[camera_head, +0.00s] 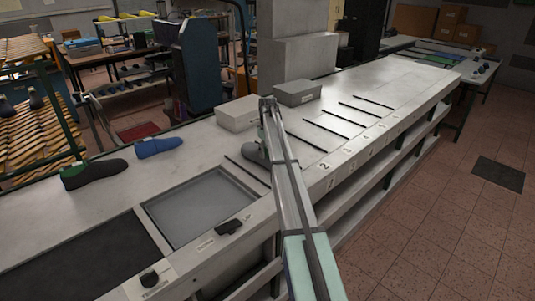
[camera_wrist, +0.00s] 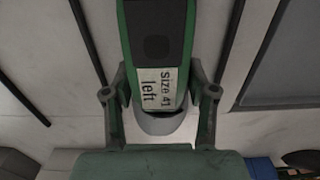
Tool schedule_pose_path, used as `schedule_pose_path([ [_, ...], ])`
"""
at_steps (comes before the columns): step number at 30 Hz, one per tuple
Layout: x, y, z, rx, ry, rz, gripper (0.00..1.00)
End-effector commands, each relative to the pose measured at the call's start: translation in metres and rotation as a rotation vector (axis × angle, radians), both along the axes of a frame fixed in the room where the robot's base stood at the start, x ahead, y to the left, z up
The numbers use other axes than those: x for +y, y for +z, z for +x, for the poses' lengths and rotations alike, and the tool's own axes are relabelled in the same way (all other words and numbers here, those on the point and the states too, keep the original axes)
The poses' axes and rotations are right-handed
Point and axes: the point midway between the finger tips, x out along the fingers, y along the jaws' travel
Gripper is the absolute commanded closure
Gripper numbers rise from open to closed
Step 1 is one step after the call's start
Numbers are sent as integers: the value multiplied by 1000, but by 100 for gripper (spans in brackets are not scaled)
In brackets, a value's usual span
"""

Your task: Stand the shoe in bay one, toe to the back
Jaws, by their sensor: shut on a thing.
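In the wrist view a shoe with a green rim, a grey end and a white label reading "Size 41 left" (camera_wrist: 158,88) sits between the fingers of my gripper (camera_wrist: 160,95), which is shut on it. In the head view my arm hides most of the shoe; a grey part of it (camera_head: 253,153) shows left of the arm, over the near bays of the bench. Bay one is by the painted 1 (camera_head: 330,182), partly hidden by my arm. I cannot tell whether the shoe touches the bench.
Black divider strips (camera_head: 306,142) part the numbered bays. A recessed grey tray (camera_head: 200,207) lies to the left. A black-green shoe (camera_head: 93,173) and a blue shoe (camera_head: 158,146) stand farther left. A white box (camera_head: 238,113) and a grey box (camera_head: 298,92) stand behind the bays.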

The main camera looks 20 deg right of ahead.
Motion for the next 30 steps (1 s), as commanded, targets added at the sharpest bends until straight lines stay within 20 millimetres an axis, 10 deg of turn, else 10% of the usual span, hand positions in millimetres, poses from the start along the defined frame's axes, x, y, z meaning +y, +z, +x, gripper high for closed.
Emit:
schedule_pose_path([
  [15, 0, -17, 0, -1, 0, -1, 100],
  [16, 0, -19, 0, 0, 0, 0, 40],
  [18, 0, -18, 0, 0, 0, 0, 18],
  [30, 0, -15, 0, 0, 0, 0, 18],
])
